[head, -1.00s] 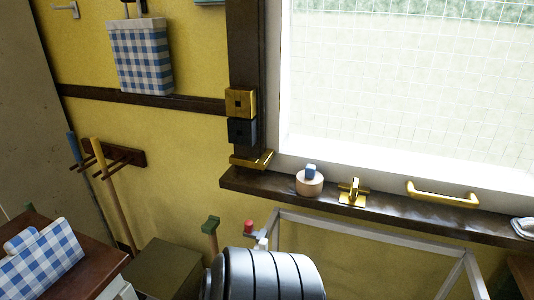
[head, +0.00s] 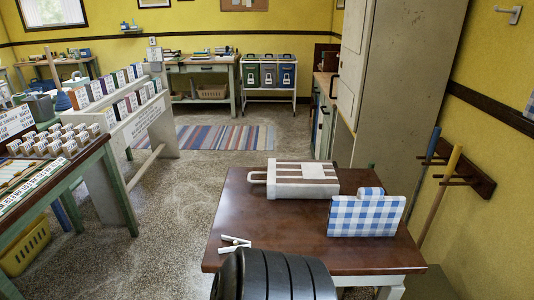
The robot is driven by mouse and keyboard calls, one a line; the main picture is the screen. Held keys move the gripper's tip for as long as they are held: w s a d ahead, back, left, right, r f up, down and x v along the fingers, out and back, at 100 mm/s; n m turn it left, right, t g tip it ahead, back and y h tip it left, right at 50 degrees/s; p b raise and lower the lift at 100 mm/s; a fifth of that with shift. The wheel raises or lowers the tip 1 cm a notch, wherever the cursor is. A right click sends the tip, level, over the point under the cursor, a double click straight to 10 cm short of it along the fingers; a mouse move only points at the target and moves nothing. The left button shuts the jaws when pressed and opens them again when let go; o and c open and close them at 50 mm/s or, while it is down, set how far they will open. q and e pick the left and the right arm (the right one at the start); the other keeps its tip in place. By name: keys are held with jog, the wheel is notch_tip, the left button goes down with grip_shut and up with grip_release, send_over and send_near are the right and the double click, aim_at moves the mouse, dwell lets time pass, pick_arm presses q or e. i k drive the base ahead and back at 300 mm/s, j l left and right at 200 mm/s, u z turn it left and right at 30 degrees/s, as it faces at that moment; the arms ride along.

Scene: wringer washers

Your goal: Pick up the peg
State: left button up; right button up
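Small pale pegs (head: 236,241) lie on the dark red-brown table top (head: 250,214), near its front left corner. They lie close together or touching; I cannot tell exactly how many there are. Neither of my grippers is in view. A dark ribbed part of my own body fills the bottom middle of the head view, close to the pegs, and hides part of the table's front edge.
On the table are a pale box with a handle (head: 297,188) and a blue-checked cloth item (head: 366,215). A tall cabinet (head: 390,90) stands behind. A workbench with several small blocks (head: 62,145) is at left. Floor (head: 170,215) between is clear.

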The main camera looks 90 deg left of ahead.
aim_at(236, 244)
jog(key=k+l+u, duration=0.1)
jog(key=u, duration=2.7)
jog(key=k+j, duration=0.05)
jog(key=j, duration=0.05)
